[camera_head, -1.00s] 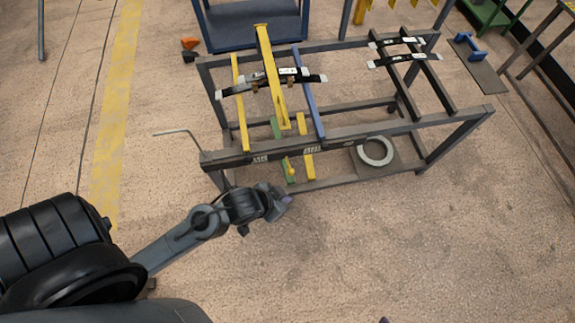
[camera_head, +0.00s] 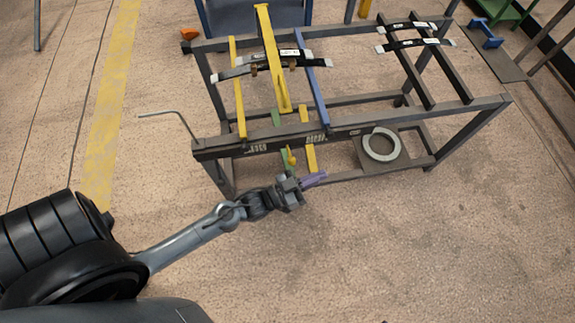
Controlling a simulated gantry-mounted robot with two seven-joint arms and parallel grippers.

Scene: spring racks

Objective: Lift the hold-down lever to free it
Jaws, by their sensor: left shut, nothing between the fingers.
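The hold-down lever seems to be the long yellow bar (camera_head: 271,60), which slopes across the leaf springs on the dark spring rack (camera_head: 420,112). Its near end hangs just behind the rack's front rail. My left gripper (camera_head: 314,180) has purple fingers and is shut and empty. It is in front of the rack, lower in the picture than the front rail and apart from the yellow bar. My right gripper is not in view.
Black leaf springs (camera_head: 235,73) lie across yellow and blue bars. More springs (camera_head: 425,42) lie on the right bars. A grey ring (camera_head: 381,145) rests on the lower shelf. A bent rod (camera_head: 180,119) sticks out at the left. The floor in front is clear.

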